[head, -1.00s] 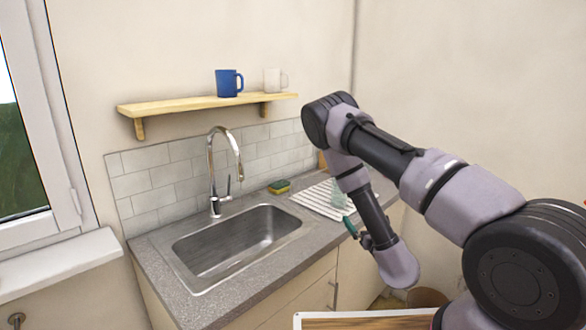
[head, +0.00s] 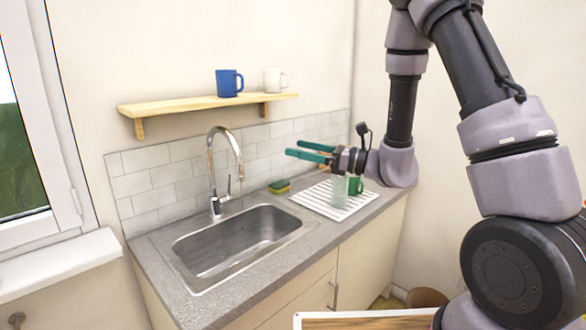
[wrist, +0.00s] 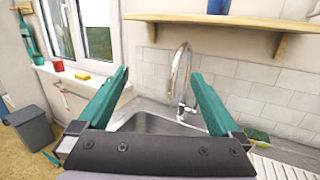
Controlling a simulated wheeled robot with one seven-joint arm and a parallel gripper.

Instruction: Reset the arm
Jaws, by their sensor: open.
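My gripper (head: 293,148) shows in the head view with its two teal fingers apart and nothing between them. It points left, held in the air in front of the tiled wall, above the drying rack's back side. In the wrist view my gripper (wrist: 160,74) is also open and empty, with the faucet (wrist: 180,75) and sink (wrist: 150,123) beyond the fingers. My arm rises at the right of the head view and comes down to the wrist.
A striped drying rack (head: 318,200) holds a clear glass (head: 339,192) and a green mug (head: 356,185) below my gripper. A sponge (head: 279,187) lies beside the sink (head: 235,243). A shelf (head: 200,104) bears a blue mug (head: 228,83) and a white mug (head: 274,80).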

